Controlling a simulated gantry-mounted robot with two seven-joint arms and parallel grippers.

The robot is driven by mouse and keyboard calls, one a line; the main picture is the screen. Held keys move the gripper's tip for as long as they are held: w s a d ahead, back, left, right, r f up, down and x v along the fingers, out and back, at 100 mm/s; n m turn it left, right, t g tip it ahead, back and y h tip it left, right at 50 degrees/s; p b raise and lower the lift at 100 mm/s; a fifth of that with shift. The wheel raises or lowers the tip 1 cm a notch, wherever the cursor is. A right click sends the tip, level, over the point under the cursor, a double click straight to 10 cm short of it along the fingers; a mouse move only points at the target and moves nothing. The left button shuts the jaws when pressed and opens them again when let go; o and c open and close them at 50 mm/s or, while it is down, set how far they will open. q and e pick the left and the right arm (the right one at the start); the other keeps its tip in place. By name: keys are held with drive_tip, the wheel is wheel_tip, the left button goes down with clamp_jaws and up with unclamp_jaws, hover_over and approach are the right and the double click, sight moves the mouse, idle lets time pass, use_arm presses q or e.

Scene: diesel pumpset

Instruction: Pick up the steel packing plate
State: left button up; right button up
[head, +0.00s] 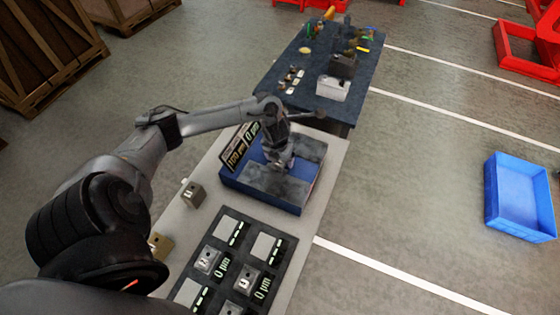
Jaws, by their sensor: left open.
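My left gripper (280,163) points down over a blue box-like stand (262,199) on the pale bench, its fingers low near the stand's top. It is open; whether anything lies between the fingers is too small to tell. A mottled grey steel plate (275,183) lies flat on the stand, just in front of the gripper. A second mottled grey area (308,150) shows beyond it to the right. I cannot tell for certain which of these is the packing plate. The gripper and wrist hide part of the stand's middle. My right gripper is not in view.
A dark sign (236,152) with numbers stands at the stand's left edge. A small marked block (193,194) sits left of it. A black board (238,258) with pale squares and blocks lies nearer. A dark table (320,65) with small items stands beyond. A blue crate (520,200) is on the floor.

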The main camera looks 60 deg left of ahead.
sight(282, 161)
use_arm(q)
drive_tip(key=shift+c, duration=0.5)
clamp_jaws()
drive_tip(key=shift+r, duration=0.2)
drive_tip(key=shift+r, duration=0.45)
drive_tip(key=r, duration=0.3)
drive_tip(key=shift+w+d+r, duration=0.25)
drive_tip(key=shift+d+r, duration=0.05)
drive_tip(key=w+d+r+p, duration=0.5)
drive_tip(key=d+r, duration=0.1)
drive_tip(key=d, duration=0.3)
drive_tip(key=shift+w+d, duration=0.2)
drive_tip(key=shift+d, duration=0.05)
drive_tip(key=shift+r, duration=0.1)
